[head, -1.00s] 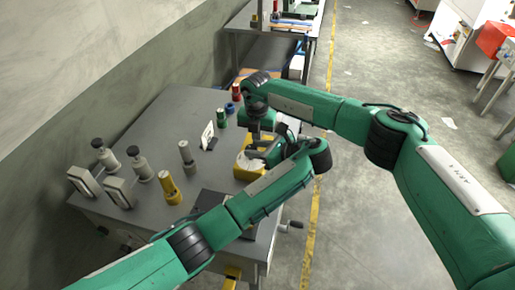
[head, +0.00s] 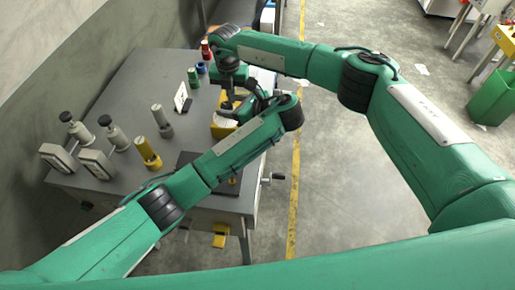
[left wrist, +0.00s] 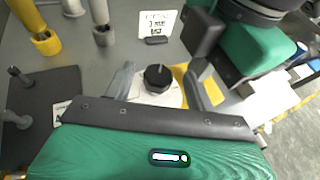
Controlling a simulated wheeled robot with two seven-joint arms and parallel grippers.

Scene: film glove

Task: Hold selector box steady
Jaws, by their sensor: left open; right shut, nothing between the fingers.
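The selector box is yellow with a pale top (left wrist: 150,95) and a black round knob (left wrist: 158,77). In the head view its yellow side (head: 222,130) shows near the table's right edge, partly hidden by my arms. My left gripper (left wrist: 161,70) is open, with its grey fingers spread on either side of the knob. I cannot tell whether they touch the box. In the head view it (head: 240,108) is largely hidden by its own wrist. My right gripper (left wrist: 205,38) is shut and empty, above and beside the box on the right of the left wrist view.
The grey table (head: 135,95) holds several upright posts, including a yellow one (head: 148,153), and two meter-like boxes at the left. A small white sign (head: 181,97) stands left of the grippers. A dark flat plate (head: 198,172) lies in front. Red, blue and green pieces stand at the back.

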